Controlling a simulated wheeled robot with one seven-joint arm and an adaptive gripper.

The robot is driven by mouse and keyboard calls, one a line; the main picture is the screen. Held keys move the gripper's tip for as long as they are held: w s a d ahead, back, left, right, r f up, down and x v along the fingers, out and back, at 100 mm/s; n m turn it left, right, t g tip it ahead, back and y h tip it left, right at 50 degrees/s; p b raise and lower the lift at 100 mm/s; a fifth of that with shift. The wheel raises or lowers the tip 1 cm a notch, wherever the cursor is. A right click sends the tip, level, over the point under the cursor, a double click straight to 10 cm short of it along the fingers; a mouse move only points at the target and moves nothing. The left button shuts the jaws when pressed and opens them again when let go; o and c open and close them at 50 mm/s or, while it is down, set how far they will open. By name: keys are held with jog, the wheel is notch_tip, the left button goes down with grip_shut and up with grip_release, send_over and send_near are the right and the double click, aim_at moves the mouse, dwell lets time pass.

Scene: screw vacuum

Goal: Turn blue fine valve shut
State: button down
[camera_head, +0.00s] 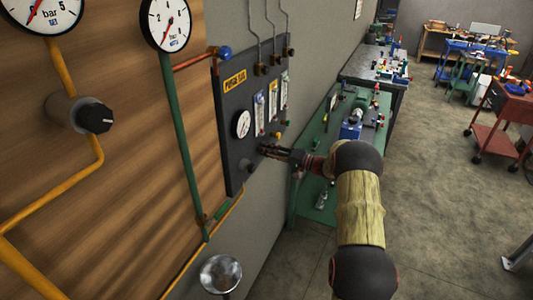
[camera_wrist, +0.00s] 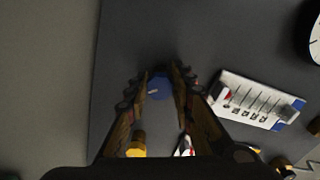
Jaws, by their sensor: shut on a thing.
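The blue fine valve (camera_wrist: 160,88) is a small round blue knob with a pale mark on its face. It sits on the dark grey panel (camera_head: 229,150), seen in the wrist view between my fingertips. My gripper (camera_head: 265,149) reaches the lower part of this panel in the head view. In the wrist view my gripper (camera_wrist: 166,80) is shut on the blue knob, one finger on each side. In the head view the gripper hides the knob.
The panel carries a gauge (camera_head: 243,124), upright flow tubes (camera_head: 259,107) and a yellow knob (camera_wrist: 137,146) near my left finger. A flow tube (camera_wrist: 255,101) lies close to my right finger.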

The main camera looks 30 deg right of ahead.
jog(key=m+b, duration=0.1)
jog(key=m, duration=0.5)
jog(key=m+p, duration=0.1)
jog(key=m, duration=0.5)
jog(key=shift+m+p, duration=0.3)
jog(key=m+p, duration=0.2)
jog(key=m, duration=0.4)
jog(key=shift+p, duration=0.35)
jog(key=m+p, duration=0.2)
jog(key=m, duration=0.4)
jog(key=shift+p, duration=0.35)
jog(key=shift+f+m, duration=0.1)
jog(key=shift+m, duration=0.2)
jog(key=c, duration=1.6)
grip_release()
jog(key=shift+o, duration=0.5)
jog(key=shift+d, duration=0.1)
